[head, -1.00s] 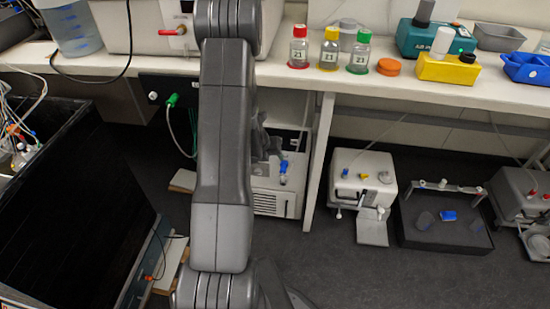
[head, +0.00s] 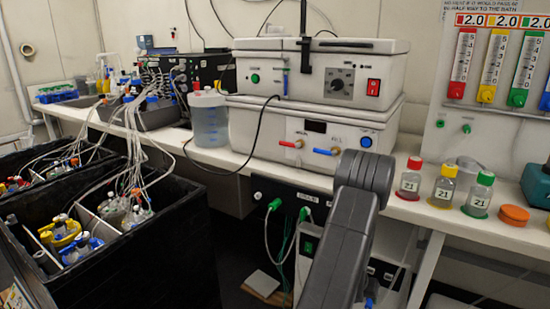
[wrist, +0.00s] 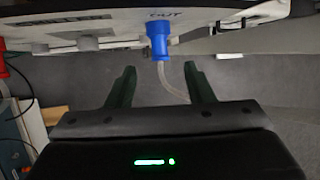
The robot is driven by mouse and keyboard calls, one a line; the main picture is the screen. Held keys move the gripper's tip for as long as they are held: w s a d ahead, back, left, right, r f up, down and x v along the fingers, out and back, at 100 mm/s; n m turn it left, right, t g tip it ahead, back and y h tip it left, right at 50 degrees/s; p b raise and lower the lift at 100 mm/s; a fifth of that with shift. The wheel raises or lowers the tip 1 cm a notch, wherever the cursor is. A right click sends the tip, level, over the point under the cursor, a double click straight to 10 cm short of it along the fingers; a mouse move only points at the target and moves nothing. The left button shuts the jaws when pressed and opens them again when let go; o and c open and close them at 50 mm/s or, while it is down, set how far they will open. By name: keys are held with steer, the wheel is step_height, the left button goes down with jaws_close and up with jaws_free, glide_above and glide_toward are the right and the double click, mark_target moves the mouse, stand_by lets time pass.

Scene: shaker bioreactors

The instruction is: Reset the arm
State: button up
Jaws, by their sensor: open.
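In the wrist view, my gripper (wrist: 163,82) is open, its two dark green fingers spread apart. Nothing is held between them. A blue fitting (wrist: 158,42) marked OUT sits on a white unit above the gap, with a clear tube hanging from it beyond the fingers. I cannot tell how far the fitting is from the fingertips. In the head view my grey arm (head: 345,225) rises in front of the bench, and the gripper itself is hidden there.
The white bench (head: 405,207) runs across the head view. On it stand a white water bath unit (head: 318,125), a jug (head: 209,120) and capped bottles (head: 411,182). A black shaker box (head: 165,245) with tubed vessels stands at left. Dark floor shows below the bench.

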mark_target(368, 306)
steer(key=b+x, duration=0.1)
steer(key=x, duration=0.4)
steer(key=shift+d+f, duration=0.15)
steer(key=shift+f, duration=0.3)
steer(key=shift+s, duration=0.2)
